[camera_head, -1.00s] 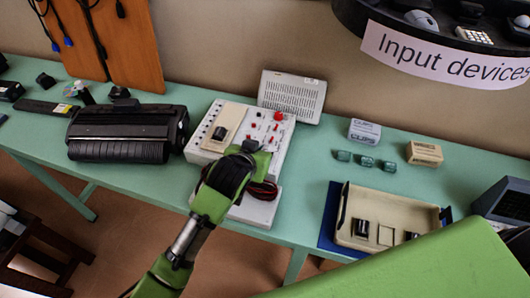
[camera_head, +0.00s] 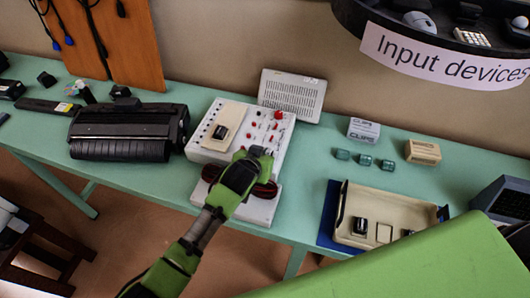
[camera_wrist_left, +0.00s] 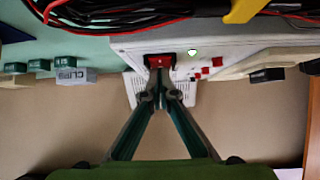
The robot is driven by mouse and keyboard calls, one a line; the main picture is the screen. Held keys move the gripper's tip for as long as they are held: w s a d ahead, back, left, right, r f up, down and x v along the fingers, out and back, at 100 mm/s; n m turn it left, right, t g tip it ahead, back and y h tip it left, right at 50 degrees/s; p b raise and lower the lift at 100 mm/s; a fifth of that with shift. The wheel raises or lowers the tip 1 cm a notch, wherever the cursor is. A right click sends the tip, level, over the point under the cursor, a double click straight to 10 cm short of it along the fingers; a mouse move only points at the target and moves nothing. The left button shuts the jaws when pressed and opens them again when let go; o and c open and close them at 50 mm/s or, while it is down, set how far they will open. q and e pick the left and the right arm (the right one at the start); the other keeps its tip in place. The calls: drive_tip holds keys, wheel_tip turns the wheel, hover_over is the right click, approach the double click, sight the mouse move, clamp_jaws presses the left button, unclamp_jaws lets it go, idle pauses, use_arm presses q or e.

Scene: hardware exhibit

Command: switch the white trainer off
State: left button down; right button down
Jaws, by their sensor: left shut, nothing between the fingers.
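The white trainer (camera_head: 203,143), a sloped panel with red and dark knobs, stands on the green table. A red switch (camera_head: 278,115) sits near its far right corner. In the left wrist view, a red rocker switch (camera_wrist_left: 160,61) in a dark frame is on the white trainer (camera_wrist_left: 125,42), just beyond my fingertips. My left gripper (camera_head: 262,152) is over the near right part of the trainer and hides some of it. Its fingertips (camera_wrist_left: 158,92) are together and empty; contact with the switch cannot be told. My right gripper is not in view.
A grey ribbed box (camera_head: 292,92) stands behind the trainer, and a black printer-like device (camera_head: 125,135) to its left. Dark and red cables (camera_head: 264,190) lie at its near side. Small boxes (camera_head: 422,152) and an open beige case (camera_head: 342,230) are to the right.

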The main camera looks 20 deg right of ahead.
use_arm(q)
drive_tip(key=shift+w+f, duration=0.15)
drive_tip(key=shift+w+d, duration=0.45)
drive_tip(key=shift+w, duration=0.15)
drive_tip(key=shift+r, duration=0.2)
